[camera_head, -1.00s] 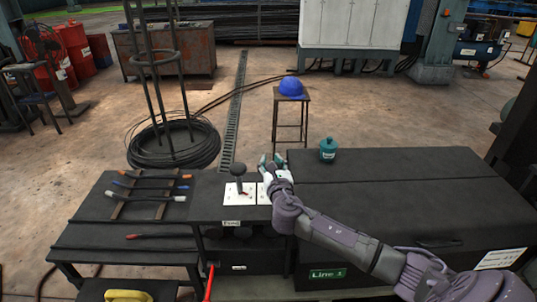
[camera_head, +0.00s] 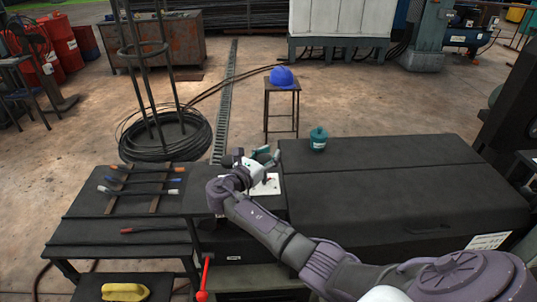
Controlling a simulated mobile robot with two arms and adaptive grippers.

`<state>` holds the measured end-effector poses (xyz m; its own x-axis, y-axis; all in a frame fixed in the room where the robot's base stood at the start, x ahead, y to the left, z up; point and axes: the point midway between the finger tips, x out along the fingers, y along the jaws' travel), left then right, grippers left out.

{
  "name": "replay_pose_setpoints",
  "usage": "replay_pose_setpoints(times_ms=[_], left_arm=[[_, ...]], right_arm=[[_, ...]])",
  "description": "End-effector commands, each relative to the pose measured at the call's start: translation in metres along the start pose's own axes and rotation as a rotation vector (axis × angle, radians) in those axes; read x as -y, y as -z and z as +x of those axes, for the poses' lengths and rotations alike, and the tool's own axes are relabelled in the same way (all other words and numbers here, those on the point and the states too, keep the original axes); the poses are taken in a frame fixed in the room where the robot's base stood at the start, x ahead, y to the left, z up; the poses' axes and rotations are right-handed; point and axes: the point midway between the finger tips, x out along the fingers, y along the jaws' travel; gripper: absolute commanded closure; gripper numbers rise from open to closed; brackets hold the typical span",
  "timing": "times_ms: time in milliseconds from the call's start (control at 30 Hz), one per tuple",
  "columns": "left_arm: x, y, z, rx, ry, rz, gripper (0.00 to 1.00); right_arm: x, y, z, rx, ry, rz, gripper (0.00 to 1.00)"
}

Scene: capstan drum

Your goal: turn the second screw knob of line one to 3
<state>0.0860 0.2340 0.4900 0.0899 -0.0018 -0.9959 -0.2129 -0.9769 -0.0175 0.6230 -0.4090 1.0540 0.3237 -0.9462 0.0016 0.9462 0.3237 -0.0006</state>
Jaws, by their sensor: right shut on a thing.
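My right gripper (camera_head: 266,156) is above the black bench at the near end of the long dark cabinet. Its fingers point right and away, over a white dial plate (camera_head: 266,186) with a small red mark. It is shut on a screw knob, which the fingers and wrist largely hide. A dark round knob top (camera_head: 238,153) shows just left of the gripper. The dial's numbers are too small to read. My left gripper is not in view.
A rack of handled tools (camera_head: 145,187) lies on the left bench. A red lever (camera_head: 204,278) stands in front. A stool with a blue helmet (camera_head: 282,77) is behind.

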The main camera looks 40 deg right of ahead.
Motion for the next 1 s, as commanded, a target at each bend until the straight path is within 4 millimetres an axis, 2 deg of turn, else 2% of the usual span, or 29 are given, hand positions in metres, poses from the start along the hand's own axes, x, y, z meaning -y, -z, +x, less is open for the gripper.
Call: replay_pose_setpoints(times_ms=[33,300,733,767,800,867,1000], left_arm=[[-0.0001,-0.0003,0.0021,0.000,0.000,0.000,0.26],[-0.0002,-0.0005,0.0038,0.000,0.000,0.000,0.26],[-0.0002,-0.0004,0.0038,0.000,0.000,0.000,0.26],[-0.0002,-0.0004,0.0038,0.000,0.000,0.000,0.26],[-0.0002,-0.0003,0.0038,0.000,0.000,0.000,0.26],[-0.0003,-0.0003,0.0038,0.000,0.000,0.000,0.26],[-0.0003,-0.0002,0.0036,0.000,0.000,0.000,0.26]], right_arm=[[0.0004,0.0091,-0.0046,-0.014,0.018,-0.011,0.90],[0.0029,0.0090,-0.0044,-0.015,0.085,-0.010,0.90],[0.0028,0.0082,-0.0045,-0.015,0.093,-0.008,0.90],[0.0028,0.0081,-0.0045,-0.015,0.093,-0.008,0.54],[0.0027,0.0082,-0.0046,-0.015,0.092,-0.008,0.47],[0.0027,0.0075,-0.0042,-0.014,0.092,-0.007,0.37],[0.0026,0.0048,-0.0026,-0.010,0.093,-0.004,0.37]])
